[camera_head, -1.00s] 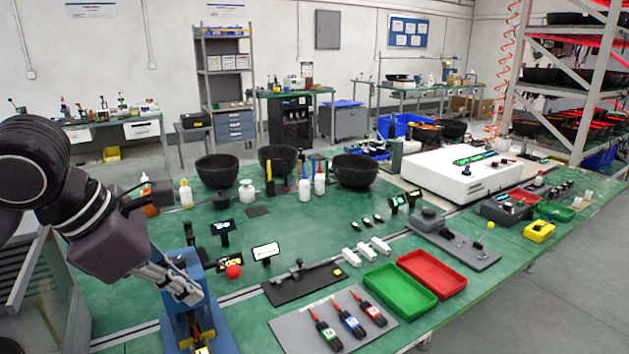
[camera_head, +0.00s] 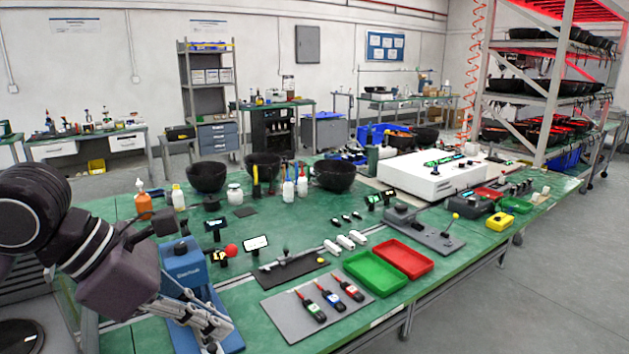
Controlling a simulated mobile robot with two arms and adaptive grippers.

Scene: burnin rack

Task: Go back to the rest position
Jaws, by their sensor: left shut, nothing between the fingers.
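My left gripper (camera_head: 216,331) is at the lower left of the head view, at the end of my dark left arm. Its fingers are together and nothing shows between them. It is in front of the blue press-like device (camera_head: 186,262) with a red ball knob (camera_head: 231,250), and it hides part of that device's base. Whether it touches the device cannot be told. My right gripper is not in view.
The green bench (camera_head: 255,321) carries a grey board (camera_head: 301,325) with several probes, a green tray (camera_head: 375,274), a red tray (camera_head: 404,258), black bowls (camera_head: 332,174) and a white box (camera_head: 432,175). Open floor (camera_head: 560,285) lies to the right.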

